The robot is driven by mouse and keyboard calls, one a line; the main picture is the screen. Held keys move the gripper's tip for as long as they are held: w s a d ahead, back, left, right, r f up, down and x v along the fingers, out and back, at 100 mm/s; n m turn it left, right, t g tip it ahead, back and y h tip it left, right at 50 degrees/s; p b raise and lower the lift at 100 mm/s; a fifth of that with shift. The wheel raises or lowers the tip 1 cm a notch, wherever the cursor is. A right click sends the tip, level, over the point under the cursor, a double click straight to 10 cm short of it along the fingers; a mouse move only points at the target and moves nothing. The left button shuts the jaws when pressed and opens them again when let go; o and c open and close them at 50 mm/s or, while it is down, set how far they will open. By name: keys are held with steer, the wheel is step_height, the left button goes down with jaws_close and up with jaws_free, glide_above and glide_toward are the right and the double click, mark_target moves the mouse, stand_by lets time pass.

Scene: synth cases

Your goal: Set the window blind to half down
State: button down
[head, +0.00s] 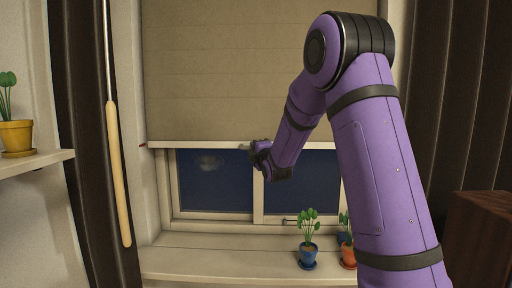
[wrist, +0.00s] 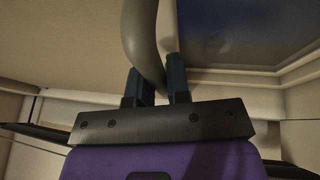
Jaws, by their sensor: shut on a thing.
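The beige window blind (head: 230,70) hangs over the upper part of the window, and its pale bottom bar (head: 190,145) is level above the lower panes. A small red mark (head: 143,146) shows on the left frame at about the bar's height. The dark window glass (head: 212,182) is bare below the bar. My gripper (head: 254,149) is at the middle of the bar. In the wrist view my gripper (wrist: 157,85) is shut on a grey curved pull (wrist: 142,40) between its two dark fingers. The blind's top is out of view.
A pale rod with a tan handle (head: 118,175) hangs at the left by a dark curtain (head: 85,130). Plants in a blue pot (head: 308,254) and an orange pot (head: 348,258) stand on the sill (head: 200,262). A yellow pot (head: 17,136) stands on a left shelf (head: 35,163).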

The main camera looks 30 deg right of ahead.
steer(key=c, duration=1.1)
jaws_free()
steer(key=v, duration=1.1)
steer(key=shift+w, duration=0.1)
steer(key=s+a+m+g+y, duration=0.1)
steer(key=s+a+m+g, duration=0.3)
steer(key=s, duration=0.7)
steer(key=s+a+m+g+y, duration=0.1)
steer(key=s+a+m+g, duration=0.4)
steer(key=s, duration=0.7)
steer(key=s+a+m+g+y, duration=0.1)
steer(key=s+a+m+g, duration=0.4)
steer(key=s, duration=0.7)
steer(key=a+f+m, duration=0.1)
steer(key=a+m, duration=0.1)
steer(key=shift+m+y, duration=0.3)
steer(key=shift+y, duration=0.1)
